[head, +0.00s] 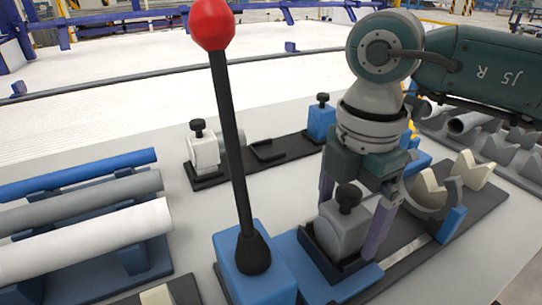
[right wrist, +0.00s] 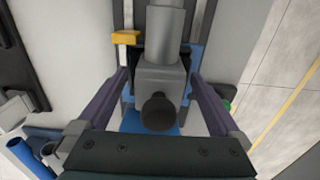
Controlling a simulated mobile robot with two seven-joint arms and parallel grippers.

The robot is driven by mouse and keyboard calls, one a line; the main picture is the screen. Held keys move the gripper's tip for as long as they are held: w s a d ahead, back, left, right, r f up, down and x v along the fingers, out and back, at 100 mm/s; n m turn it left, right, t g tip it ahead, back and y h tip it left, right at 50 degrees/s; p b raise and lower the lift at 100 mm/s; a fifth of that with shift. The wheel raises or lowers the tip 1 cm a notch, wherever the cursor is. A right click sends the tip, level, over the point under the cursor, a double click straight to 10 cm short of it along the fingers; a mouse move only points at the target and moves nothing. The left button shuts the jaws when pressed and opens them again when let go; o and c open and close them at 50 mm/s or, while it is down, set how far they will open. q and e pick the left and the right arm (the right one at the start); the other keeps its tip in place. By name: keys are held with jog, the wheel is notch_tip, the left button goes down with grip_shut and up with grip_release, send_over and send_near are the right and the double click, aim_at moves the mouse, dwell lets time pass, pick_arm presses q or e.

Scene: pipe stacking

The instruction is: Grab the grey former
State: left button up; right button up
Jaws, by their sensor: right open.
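The grey former (head: 336,232) is a rounded grey block with a black knob on top. It stands on a dark plate beside a blue base, right of the lever. My right gripper (head: 348,230) points down over it, open, with one purple finger on each side. In the right wrist view the former (right wrist: 157,80) and its black knob lie between the two spread fingers of the gripper (right wrist: 160,75). Gaps show on both sides, and the fingers do not look closed on it. My left gripper is not in view.
A tall black lever with a red ball (head: 211,24) rises from a blue block (head: 250,280) in front. Blue, grey and white pipes (head: 90,238) lie on a rack at left. A white former (head: 203,153) and a blue one (head: 321,122) stand behind. Cream V-blocks (head: 470,172) sit at right.

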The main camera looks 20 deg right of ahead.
grip_shut()
dwell(0.8)
jog(key=shift+r, duration=0.1)
